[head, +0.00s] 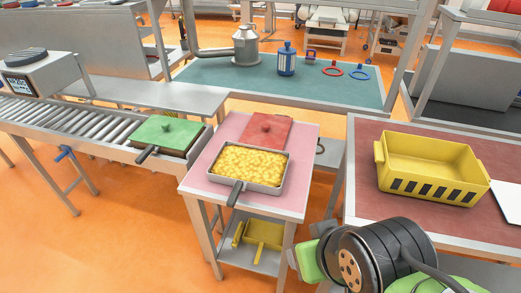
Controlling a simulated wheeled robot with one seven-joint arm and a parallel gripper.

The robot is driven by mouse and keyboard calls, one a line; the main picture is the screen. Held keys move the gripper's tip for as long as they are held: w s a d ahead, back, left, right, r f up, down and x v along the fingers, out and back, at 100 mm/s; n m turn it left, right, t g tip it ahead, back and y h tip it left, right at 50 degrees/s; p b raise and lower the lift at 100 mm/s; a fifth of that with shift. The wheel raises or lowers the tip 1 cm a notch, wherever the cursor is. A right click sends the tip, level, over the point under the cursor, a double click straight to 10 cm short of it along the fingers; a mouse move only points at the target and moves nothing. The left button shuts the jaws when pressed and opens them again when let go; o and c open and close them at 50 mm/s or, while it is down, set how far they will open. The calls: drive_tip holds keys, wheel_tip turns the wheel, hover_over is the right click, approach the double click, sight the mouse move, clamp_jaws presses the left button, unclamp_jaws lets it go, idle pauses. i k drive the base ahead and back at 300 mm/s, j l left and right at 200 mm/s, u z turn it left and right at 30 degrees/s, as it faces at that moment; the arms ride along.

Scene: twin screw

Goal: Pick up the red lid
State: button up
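The red lid (269,131) is a flat square with a small knob on top. It lies on the pink top of the small middle table (305,158), behind a metal pan (222,186). The pan is full of yellow pieces, and its dark handle points to the front. The lid's near edge is partly hidden by the pan's back rim. Part of my arm, black and green, shows at the bottom right, in front of the tables and apart from the lid. I cannot make out gripper fingers on it.
A green-lidded pan (166,133) sits at the end of the roller conveyor (70,118) on the left. A yellow crate (430,165) stands on the right table (365,200). A metal can (246,45) and a blue canister (286,60) stand on the back table (215,75).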

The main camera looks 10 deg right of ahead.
sight(269, 131)
drive_tip(key=i+j+u, duration=0.15)
drive_tip(key=i+j, duration=0.3)
drive_tip(key=i+j+u, duration=0.2)
drive_tip(key=i+j, duration=0.15)
drive_tip(key=i, duration=0.25)
